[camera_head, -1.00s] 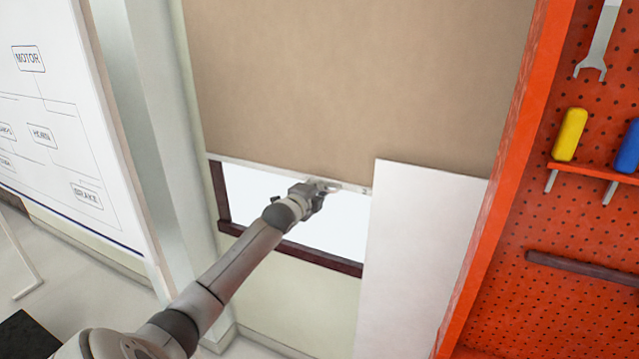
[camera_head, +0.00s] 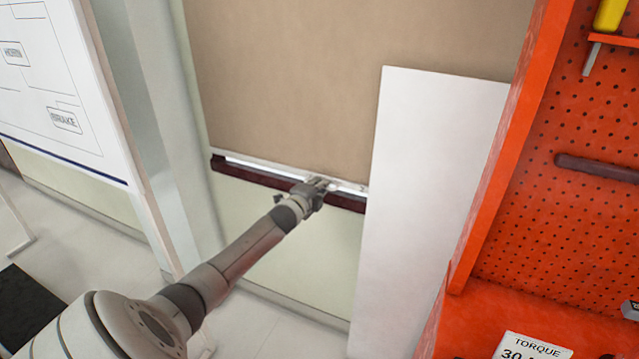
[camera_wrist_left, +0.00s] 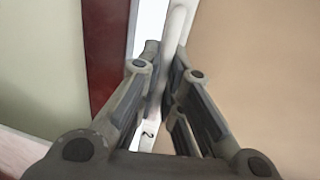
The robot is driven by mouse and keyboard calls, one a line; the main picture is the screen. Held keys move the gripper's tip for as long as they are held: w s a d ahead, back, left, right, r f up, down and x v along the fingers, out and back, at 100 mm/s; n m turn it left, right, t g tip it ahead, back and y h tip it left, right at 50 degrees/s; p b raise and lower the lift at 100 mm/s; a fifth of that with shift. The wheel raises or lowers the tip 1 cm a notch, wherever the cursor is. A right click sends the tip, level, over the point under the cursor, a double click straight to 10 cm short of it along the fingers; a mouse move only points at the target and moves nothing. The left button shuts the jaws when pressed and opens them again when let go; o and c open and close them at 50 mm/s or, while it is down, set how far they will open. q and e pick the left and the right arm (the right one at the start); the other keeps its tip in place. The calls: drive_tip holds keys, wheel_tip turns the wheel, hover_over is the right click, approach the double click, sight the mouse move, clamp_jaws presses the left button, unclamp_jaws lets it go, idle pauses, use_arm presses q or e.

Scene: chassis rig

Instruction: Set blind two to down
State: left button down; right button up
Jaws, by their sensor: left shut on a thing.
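The tan blind (camera_head: 280,90) hangs over the window, with a pale bar (camera_head: 250,160) along its bottom edge. The bar sits just above the dark red window sill (camera_head: 240,173), with only a thin bright strip of window between them. My left gripper (camera_head: 318,186) is at the bar, right of its middle. In the left wrist view my left gripper (camera_wrist_left: 165,85) is shut on the pale bar (camera_wrist_left: 178,30), with the tan blind (camera_wrist_left: 250,60) to the right and the sill (camera_wrist_left: 105,50) to the left. My right gripper is not in view.
A white panel (camera_head: 425,200) stands right of the window and overlaps its right side. Beyond it is an orange pegboard rack (camera_head: 570,230). A whiteboard with a diagram (camera_head: 50,85) and a grey post (camera_head: 150,110) are on the left.

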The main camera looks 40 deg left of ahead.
use_arm(q)
drive_tip(key=shift+f, duration=0.45)
drive_tip(key=c, duration=1.6)
unclamp_jaws()
drive_tip(key=shift+o, duration=0.2)
drive_tip(key=shift+r, duration=0.1)
drive_tip(key=v, duration=1.2)
